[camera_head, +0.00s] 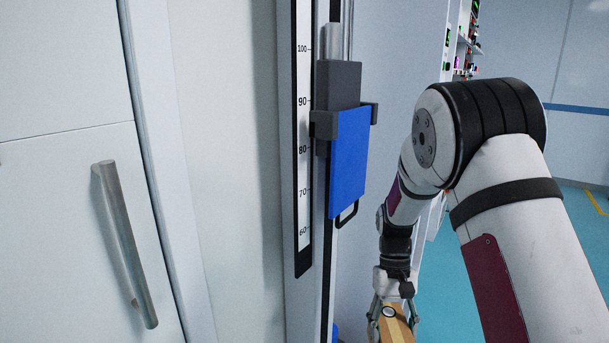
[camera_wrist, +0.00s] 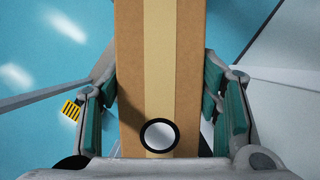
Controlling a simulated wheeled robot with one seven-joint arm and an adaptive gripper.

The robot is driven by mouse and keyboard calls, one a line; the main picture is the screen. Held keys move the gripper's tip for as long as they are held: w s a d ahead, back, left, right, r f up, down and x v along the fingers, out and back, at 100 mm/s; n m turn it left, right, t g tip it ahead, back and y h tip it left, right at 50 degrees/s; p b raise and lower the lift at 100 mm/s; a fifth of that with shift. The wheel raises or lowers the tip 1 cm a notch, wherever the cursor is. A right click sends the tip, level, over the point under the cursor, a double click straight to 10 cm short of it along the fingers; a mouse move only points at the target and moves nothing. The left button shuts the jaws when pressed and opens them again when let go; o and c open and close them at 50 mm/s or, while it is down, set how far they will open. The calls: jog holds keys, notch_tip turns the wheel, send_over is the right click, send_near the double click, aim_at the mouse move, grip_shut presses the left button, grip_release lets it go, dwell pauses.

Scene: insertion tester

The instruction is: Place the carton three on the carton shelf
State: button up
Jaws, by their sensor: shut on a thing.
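A brown carton with a lighter tape strip (camera_wrist: 185,75) fills the middle of the wrist view, between the two green-padded fingers of my gripper (camera_wrist: 165,105). My gripper is shut on it. A round white mark with a black rim lies on the carton's near part. In the head view the carton (camera_head: 397,325) shows at the bottom edge, held under my gripper (camera_head: 394,308), and its lower part is cut off. I cannot read a number on it. I do not see a carton shelf that I can be sure of.
A column with a scale (camera_head: 303,150) and a blue block (camera_head: 348,160) on a grey bracket stands left of my arm. A white cabinet with a metal handle (camera_head: 127,245) is at far left. Racks with small lights (camera_head: 465,45) stand behind. Teal floor (camera_head: 455,270) is open at right.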

jog(key=s+r+p, duration=0.6)
jog(key=r+p, duration=0.6)
jog(key=p, duration=0.1)
jog(key=shift+s+r, duration=0.2)
